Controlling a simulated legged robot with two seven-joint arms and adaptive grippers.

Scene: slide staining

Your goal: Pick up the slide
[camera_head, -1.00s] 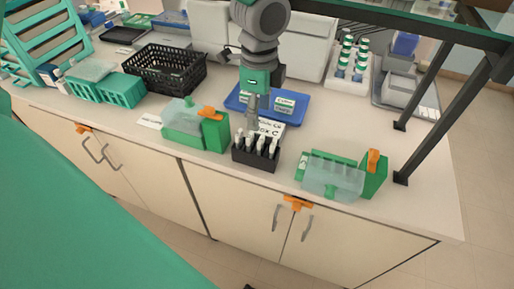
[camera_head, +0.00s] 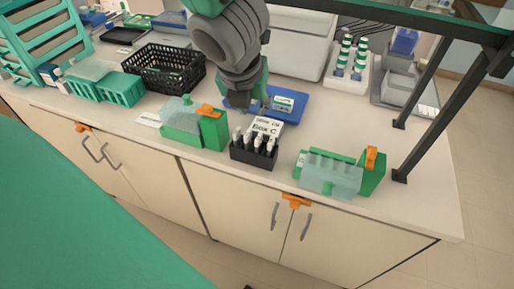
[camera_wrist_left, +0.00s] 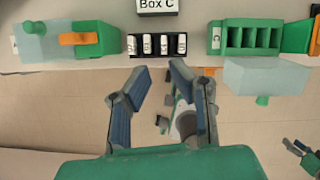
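The blue tray (camera_head: 290,118) lies behind the Box C rack on the counter. On it is a small white and green labelled piece (camera_head: 283,103), which looks like a slide or slide holder; a second is mostly hidden by my left gripper. My left gripper (camera_head: 240,100) hangs in front of the tray's left part in the head view. In the left wrist view its two blue-grey fingers (camera_wrist_left: 155,82) are spread, with nothing between them. My right gripper (camera_wrist_left: 296,145) shows small at the lower right of that view, its fingers apart.
The black rack (camera_head: 254,154) holds several white-topped bottles, with the Box C sign (camera_head: 266,128) behind it. Green-and-clear containers with orange parts stand left (camera_head: 212,132) and right (camera_head: 368,178). A black basket (camera_head: 165,70) is at back left. Dark frame posts stand at right.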

